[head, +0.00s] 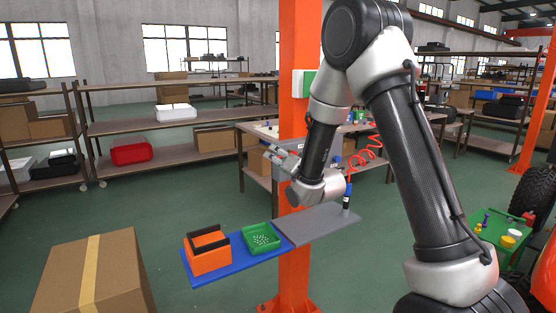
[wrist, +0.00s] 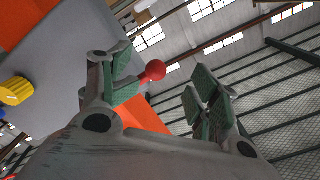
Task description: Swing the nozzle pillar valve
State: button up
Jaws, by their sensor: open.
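The orange pillar (head: 297,60) stands in the middle of the head view. In the wrist view, a red ball knob (wrist: 154,70), which looks like the valve lever's end, shows between my fingers, close beside the left one. A grey panel (wrist: 70,65) with a yellow knob (wrist: 15,91) is at the left. My gripper (wrist: 163,75) is open, with green-padded fingers on either side of the knob in the picture. I cannot tell whether it touches the knob. In the head view my gripper (head: 278,153) is beside the pillar, small and partly hidden.
A blue shelf (head: 205,279) holds an orange box (head: 208,256) and a green tray (head: 260,229) of small parts. A grey shelf (head: 300,231) carries an upright dark tool (head: 347,197) near a red coiled hose (head: 367,153). A cardboard box (head: 70,275) stands at lower left.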

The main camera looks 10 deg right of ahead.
jog(key=v, duration=0.7)
jog(key=shift+c, duration=1.4)
jog(key=shift+s+d, duration=0.1)
jog(key=shift+s, duration=0.15)
jog(key=c, duration=0.4)
jog(key=x, duration=0.7)
jog(key=shift+w+r, duration=0.15)
jog(key=shift+w, duration=0.2)
jog(key=shift+o, duration=0.2)
jog(key=shift+w, duration=0.2)
jog(key=shift+a, duration=0.2)
jog(key=c, duration=0.4)
jog(key=shift+o, duration=0.4)
jog(key=shift+a, duration=0.1)
